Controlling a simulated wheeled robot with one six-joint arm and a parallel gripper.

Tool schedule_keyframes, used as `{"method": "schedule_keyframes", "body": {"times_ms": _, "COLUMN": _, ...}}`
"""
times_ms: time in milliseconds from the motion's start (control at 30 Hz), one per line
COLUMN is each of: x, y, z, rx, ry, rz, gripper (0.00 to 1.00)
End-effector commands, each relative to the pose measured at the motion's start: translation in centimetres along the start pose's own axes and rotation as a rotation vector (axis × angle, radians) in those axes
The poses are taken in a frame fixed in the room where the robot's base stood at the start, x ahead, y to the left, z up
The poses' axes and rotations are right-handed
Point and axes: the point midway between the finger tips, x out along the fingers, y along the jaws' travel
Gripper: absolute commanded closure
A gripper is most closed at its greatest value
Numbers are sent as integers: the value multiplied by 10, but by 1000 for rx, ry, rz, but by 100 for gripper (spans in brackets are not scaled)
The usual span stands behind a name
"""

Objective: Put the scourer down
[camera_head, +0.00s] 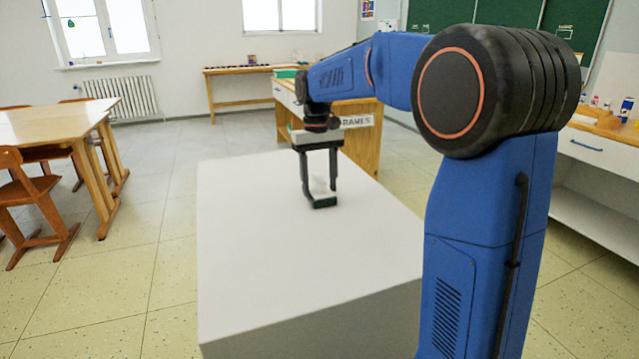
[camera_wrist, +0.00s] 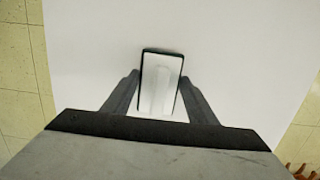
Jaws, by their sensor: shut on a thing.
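The scourer (camera_head: 322,203) is a small dark block low between my fingertips in the head view. In the wrist view the scourer (camera_wrist: 162,72) shows as a pale rectangle with a dark rim. My gripper (camera_head: 320,195) points straight down and is shut on it, with one finger along each side. The gripper also shows in the wrist view (camera_wrist: 160,88). The scourer is at or just above the top of a white block-like table (camera_head: 270,260); I cannot tell whether it touches.
The white top around the scourer is bare, with most free room toward its near side. A wooden desk (camera_head: 362,130) stands just behind it. A wooden table (camera_head: 50,125) with chairs (camera_head: 30,190) is at the left. A counter (camera_head: 600,145) runs along the right.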

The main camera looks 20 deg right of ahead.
Motion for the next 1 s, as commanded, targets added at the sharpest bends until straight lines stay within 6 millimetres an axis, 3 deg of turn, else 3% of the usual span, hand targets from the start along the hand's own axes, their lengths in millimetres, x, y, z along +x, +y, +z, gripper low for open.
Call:
{"method": "schedule_keyframes", "body": {"times_ms": 67, "x": 2, "y": 0, "z": 0, "rx": 0, "ry": -1, "rz": 0, "gripper": 89}}
{"method": "schedule_keyframes", "body": {"times_ms": 100, "x": 2, "y": 0, "z": 0, "rx": 0, "ry": 0, "rz": 0, "gripper": 43}}
{"method": "schedule_keyframes", "body": {"times_ms": 167, "x": 2, "y": 0, "z": 0, "rx": 0, "ry": 0, "rz": 0, "gripper": 29}}
{"method": "schedule_keyframes", "body": {"times_ms": 567, "x": -3, "y": 0, "z": 0, "rx": 0, "ry": 1, "rz": 0, "gripper": 29}}
{"method": "schedule_keyframes", "body": {"times_ms": 767, "x": -31, "y": 0, "z": -1, "rx": 0, "ry": 3, "rz": 0, "gripper": 29}}
{"method": "schedule_keyframes", "body": {"times_ms": 1000, "x": -78, "y": 0, "z": -1, "rx": 0, "ry": 2, "rz": 0, "gripper": 29}}
